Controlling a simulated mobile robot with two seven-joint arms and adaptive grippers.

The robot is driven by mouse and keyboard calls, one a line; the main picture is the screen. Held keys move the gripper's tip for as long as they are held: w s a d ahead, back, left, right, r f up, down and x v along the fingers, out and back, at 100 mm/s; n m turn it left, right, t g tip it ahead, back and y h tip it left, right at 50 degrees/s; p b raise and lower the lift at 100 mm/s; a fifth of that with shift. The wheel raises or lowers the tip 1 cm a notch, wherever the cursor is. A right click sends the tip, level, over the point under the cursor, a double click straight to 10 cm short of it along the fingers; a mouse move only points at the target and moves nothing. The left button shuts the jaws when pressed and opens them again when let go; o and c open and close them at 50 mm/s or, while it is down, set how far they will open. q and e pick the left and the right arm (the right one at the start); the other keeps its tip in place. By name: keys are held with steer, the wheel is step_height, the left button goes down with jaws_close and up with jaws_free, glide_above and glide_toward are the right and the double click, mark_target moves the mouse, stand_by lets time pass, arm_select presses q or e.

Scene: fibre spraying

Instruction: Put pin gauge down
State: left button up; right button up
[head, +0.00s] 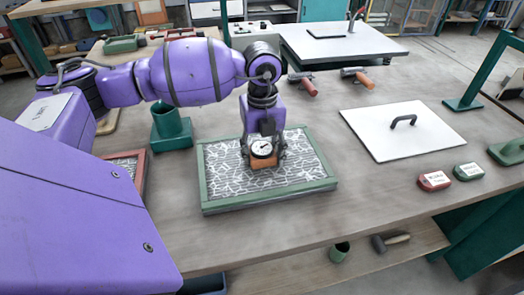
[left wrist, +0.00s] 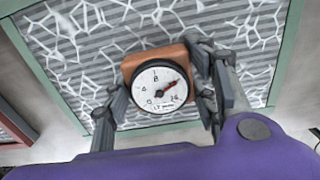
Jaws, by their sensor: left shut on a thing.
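The pin gauge (head: 262,150) has a round white dial with a red needle on an orange-brown block. It also shows in the left wrist view (left wrist: 158,88), dial facing the camera. My left gripper (head: 263,157) is shut on it, one finger on each side of the block; it also shows in the left wrist view (left wrist: 160,95). The gauge is over the near middle of a green-framed panel (head: 215,205) with a white fibre pattern on grey stripes. I cannot tell whether its underside touches the panel. My right gripper is not in view.
A green cup-shaped holder (head: 171,130) stands left of the panel, near a red-framed panel (head: 138,160). A white board with a black handle (head: 400,140) lies to the right. Red (head: 434,181) and green (head: 468,172) labelled blocks lie near the right edge. Bare table lies between panel and board.

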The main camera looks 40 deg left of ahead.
mark_target(262, 148)
arm_select(q)
steer(key=shift+f, duration=0.1)
steer(key=o, duration=1.5)
steer(key=shift+c, duration=0.2)
step_height(262, 148, up, 12)
stand_by(0.3)
